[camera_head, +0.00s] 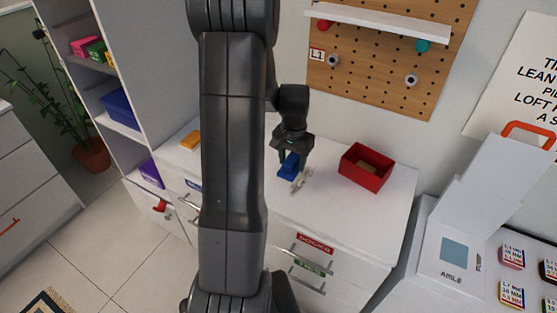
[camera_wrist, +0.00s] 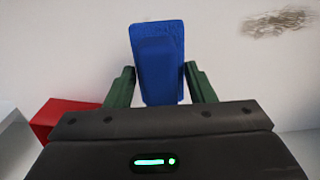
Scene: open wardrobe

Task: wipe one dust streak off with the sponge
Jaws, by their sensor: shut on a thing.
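The blue sponge (camera_head: 288,168) is held between the fingers of my gripper (camera_head: 293,154), low over the white dresser top (camera_head: 340,215). In the wrist view the sponge (camera_wrist: 158,50) sticks out beyond the two green fingers of my gripper (camera_wrist: 159,88), which press on its sides. I cannot tell whether the sponge touches the surface. A grey-brown dust streak (camera_head: 302,180) lies on the top just right of the sponge in the head view. In the wrist view the streak (camera_wrist: 275,21) is at the upper right, apart from the sponge.
A pegboard (camera_head: 385,60) is on the wall behind. The front right of the top is clear.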

